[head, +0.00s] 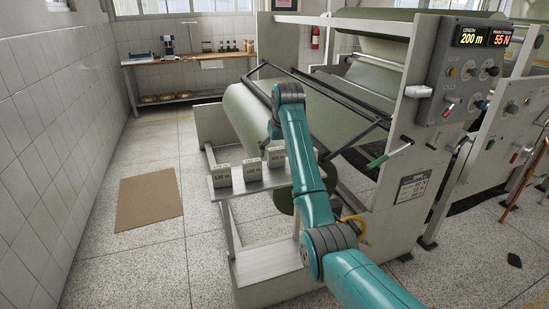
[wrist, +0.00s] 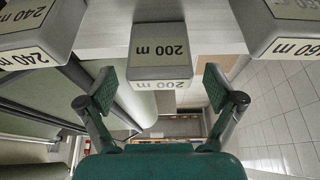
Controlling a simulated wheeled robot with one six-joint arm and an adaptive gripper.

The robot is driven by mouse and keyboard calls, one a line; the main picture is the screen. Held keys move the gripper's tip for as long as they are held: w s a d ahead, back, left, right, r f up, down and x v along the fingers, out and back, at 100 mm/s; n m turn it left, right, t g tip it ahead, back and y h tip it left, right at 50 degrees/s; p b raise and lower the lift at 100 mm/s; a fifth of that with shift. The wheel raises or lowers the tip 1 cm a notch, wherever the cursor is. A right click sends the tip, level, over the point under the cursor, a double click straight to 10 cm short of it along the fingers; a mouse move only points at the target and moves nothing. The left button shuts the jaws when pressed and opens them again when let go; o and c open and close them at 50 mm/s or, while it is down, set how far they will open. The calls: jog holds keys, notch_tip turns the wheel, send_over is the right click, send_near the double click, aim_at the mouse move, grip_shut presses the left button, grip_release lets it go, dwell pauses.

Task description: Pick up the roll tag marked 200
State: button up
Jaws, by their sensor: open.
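The tag marked 200 m (wrist: 158,48) is a pale grey block with a cream label, in the middle of a row of three in the wrist view. The 240 m tag (wrist: 30,35) is at the left and the 160 m tag (wrist: 283,30) at the right in the wrist view. In the head view my fingers are hard to make out.
The tags stand on a narrow metal shelf (head: 237,188) in front of the machine with a green roll (head: 240,115). The machine's panel (head: 462,75) stands at the right. A brown mat (head: 149,200) lies on the floor at the left, and a bench (head: 185,58) stands behind.

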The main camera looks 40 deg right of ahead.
jog(key=c, duration=1.2)
jog(key=shift+c, duration=0.2)
